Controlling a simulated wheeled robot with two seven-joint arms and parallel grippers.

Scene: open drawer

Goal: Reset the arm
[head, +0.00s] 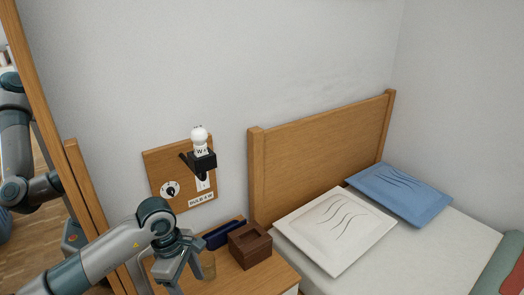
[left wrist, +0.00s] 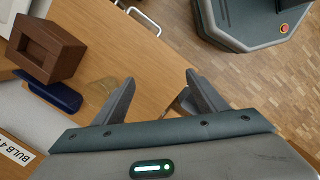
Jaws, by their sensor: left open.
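My left arm comes in from the lower left of the head view. Its left gripper (head: 181,274) hangs over the wooden bedside table (head: 262,282), beside a clear glass (head: 208,265). In the left wrist view the two fingers of the left gripper (left wrist: 160,88) stand wide apart with nothing between them but the tabletop (left wrist: 150,65) below. My right gripper is in neither view.
A brown wooden box (head: 250,244) and a dark blue case (head: 223,234) stand on the table. A wooden wall panel (head: 165,160) holds a bulb (head: 199,137) in a black socket. A bed (head: 430,250) with pillows is on the right. A framed mirror (head: 30,90) stands at left.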

